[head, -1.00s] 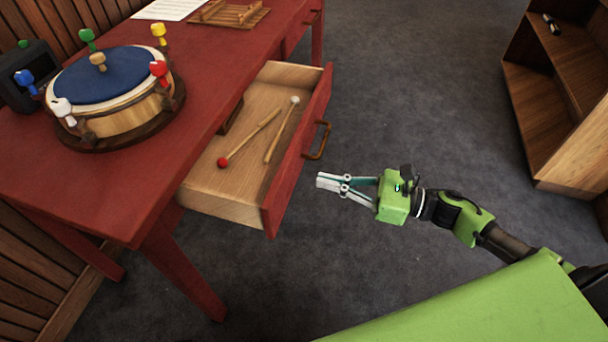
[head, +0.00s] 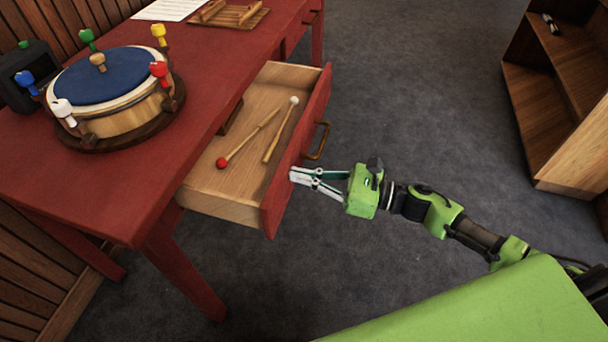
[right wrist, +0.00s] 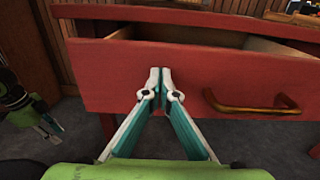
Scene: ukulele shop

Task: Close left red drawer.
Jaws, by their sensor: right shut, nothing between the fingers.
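The red drawer (head: 300,150) stands open, pulled out from the red table. Its bronze handle (head: 319,142) is on the front panel. My right gripper (head: 292,175) is shut and empty, its fingertips at the drawer front, nearer the viewer than the handle. In the right wrist view the drawer front (right wrist: 110,75) fills the middle, and the fingertips (right wrist: 160,71) lie against or just before it, left of the handle (right wrist: 250,105). I cannot tell if they touch. My left gripper (right wrist: 45,125) shows small at the left of that view; its jaw opening is unclear.
Two mallets (head: 248,138) lie inside the drawer. The red table (head: 120,185) bears a blue-topped drum (head: 98,75), a wooden rack (head: 228,14) and a paper sheet (head: 170,9). A wooden shelf (head: 560,100) stands at the right. Grey carpet between is clear.

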